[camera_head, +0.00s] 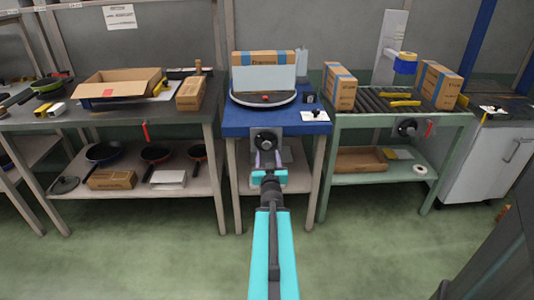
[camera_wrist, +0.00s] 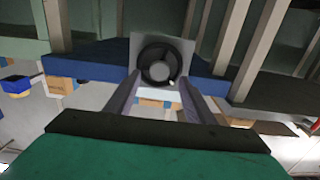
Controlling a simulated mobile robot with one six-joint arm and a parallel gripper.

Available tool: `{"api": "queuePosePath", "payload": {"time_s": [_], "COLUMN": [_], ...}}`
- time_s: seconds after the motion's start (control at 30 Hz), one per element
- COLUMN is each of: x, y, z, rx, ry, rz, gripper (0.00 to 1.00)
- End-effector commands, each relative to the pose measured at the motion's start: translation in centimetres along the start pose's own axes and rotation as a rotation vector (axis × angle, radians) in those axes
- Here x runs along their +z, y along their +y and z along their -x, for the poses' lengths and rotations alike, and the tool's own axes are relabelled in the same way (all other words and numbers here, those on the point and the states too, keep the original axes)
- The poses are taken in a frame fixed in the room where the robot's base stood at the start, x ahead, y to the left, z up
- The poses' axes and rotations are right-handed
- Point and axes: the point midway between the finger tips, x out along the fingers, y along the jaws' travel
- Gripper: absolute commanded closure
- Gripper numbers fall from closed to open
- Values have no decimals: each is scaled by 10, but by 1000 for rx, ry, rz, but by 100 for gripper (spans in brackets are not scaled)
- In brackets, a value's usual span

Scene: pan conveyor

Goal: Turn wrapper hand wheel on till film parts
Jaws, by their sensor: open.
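The black hand wheel (camera_head: 265,141) sits on a grey plate on the front of the blue wrapper table (camera_head: 234,119). It also shows in the wrist view (camera_wrist: 148,52), centred between my finger ends. A cardboard box (camera_head: 262,57) stands on the round turntable (camera_head: 243,101), its front mostly covered by a pale sheet that looks like film. My gripper (camera_head: 267,158) is open and empty, pointing at the wheel from the front and just below it in the head view. In the wrist view my gripper (camera_wrist: 161,84) has one finger towards each side of the wheel; contact cannot be told.
A roller conveyor (camera_head: 372,104) with boxes (camera_head: 340,86) stands at the right, with another black wheel (camera_head: 407,128) on its front. A bench (camera_head: 100,115) at the left holds an open carton (camera_head: 118,84); pans (camera_head: 155,153) lie on its shelf. The floor in front is clear.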

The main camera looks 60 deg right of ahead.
Motion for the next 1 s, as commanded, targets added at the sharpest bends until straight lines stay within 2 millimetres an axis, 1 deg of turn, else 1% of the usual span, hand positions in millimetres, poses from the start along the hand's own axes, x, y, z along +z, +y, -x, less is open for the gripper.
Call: {"api": "queuePosePath", "payload": {"time_s": [0.2, 0.5, 0.7, 0.83, 1.0], "x": [3, 2, 0, 0, -1], "y": [0, 0, 0, 0, 0], "z": [-3, -33, -48, -55, -58], "rx": [2, 2, 2, 2, 2], "ry": [1, 1, 1, 1, 1], "rz": [1, 1, 0, 0, 0], "gripper": [51, 51, 51, 51, 51]}}
